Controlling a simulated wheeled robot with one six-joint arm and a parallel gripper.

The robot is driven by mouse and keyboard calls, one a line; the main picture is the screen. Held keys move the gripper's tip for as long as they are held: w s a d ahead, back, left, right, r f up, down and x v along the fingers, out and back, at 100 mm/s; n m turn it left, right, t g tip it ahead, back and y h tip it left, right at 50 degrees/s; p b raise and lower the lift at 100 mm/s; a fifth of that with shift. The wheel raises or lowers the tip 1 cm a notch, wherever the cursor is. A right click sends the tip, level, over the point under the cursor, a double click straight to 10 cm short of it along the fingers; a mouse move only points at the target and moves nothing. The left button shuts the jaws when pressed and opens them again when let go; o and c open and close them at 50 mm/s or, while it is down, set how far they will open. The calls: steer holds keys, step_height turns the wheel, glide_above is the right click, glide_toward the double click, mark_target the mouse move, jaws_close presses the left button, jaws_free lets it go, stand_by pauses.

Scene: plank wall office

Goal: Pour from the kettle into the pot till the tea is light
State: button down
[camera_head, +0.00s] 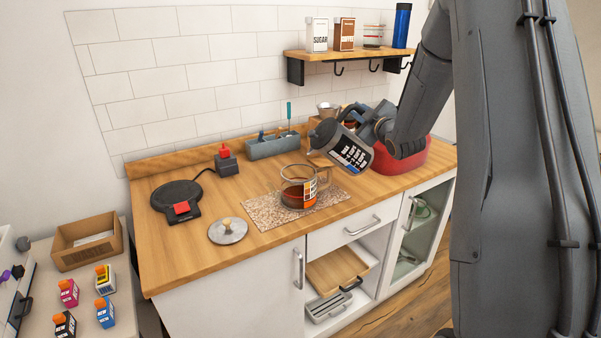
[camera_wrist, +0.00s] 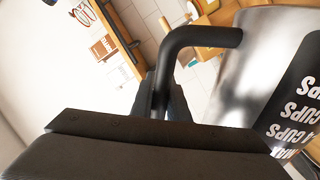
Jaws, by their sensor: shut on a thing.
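The grey kettle (camera_head: 341,146) with a black label of cup marks is tilted, its spout end down to the left, above and right of the pot. My gripper (camera_head: 376,132) is shut on its handle; in the wrist view the black handle (camera_wrist: 190,38) runs between my fingers, beside the kettle's shiny body (camera_wrist: 250,70). The glass pot (camera_head: 300,187) stands upright and open on a speckled mat (camera_head: 262,205), with dark reddish-brown tea in its lower part. No stream shows between spout and pot. The kettle's inside is hidden.
A round lid (camera_head: 228,231) lies left of the mat. A black hot plate (camera_head: 177,199) is at the counter's left. A blue-grey caddy (camera_head: 270,148) stands behind, and a red container (camera_head: 408,158) stands right, partly behind my arm. A shelf (camera_head: 345,54) hangs above.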

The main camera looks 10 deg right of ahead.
steer(key=shift+a+r+n, duration=0.45)
steer(key=shift+r+n, duration=0.05)
steer(key=shift+r, duration=0.05)
stand_by(3.0)
steer(key=shift+d+f+m, duration=3.1)
steer(key=shift+d+m, duration=2.05)
steer(key=shift+m, duration=0.35)
steer(key=r+p, duration=0.2)
steer(key=r, duration=0.1)
steer(key=r+p, duration=0.1)
steer(key=shift+w+r, duration=0.4)
